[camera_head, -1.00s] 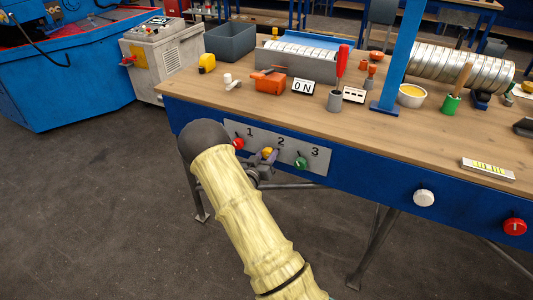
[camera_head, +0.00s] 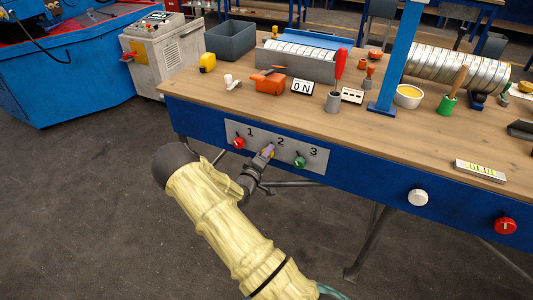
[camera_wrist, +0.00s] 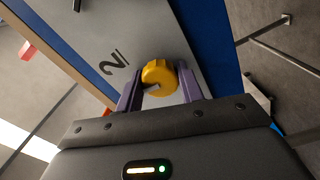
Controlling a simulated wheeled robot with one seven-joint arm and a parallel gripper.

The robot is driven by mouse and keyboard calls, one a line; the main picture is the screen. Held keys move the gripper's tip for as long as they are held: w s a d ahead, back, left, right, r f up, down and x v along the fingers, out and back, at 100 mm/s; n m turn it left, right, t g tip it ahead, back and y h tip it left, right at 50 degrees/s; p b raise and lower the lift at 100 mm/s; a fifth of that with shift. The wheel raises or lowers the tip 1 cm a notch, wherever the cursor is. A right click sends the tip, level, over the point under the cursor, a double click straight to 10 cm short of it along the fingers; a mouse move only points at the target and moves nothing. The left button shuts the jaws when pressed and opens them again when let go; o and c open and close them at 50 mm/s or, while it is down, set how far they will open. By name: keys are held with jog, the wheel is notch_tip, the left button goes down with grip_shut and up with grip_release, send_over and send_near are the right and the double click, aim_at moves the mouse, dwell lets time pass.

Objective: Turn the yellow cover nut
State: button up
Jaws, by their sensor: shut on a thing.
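The yellow cover nut (camera_wrist: 159,74) sits on the grey panel beside the number 2 label, filling the space between my fingertips in the wrist view. My gripper (camera_wrist: 158,83) has its two purple fingers shut on the nut, one on each side. In the head view my gripper (camera_head: 264,154) reaches the panel (camera_head: 230,128) on the front of the blue bench, between the red knob (camera_head: 239,143) and the green knob (camera_head: 300,162). The nut is mostly hidden by the fingers there.
A white knob (camera_head: 418,197) and another red knob (camera_head: 503,226) sit further right on the bench front.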

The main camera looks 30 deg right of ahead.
jog(key=n, duration=0.8)
jog(key=shift+f, duration=0.1)
dwell(0.5)
jog(key=o, duration=1)
jog(key=v, duration=1.7)
jog(key=shift+s+a, duration=0.2)
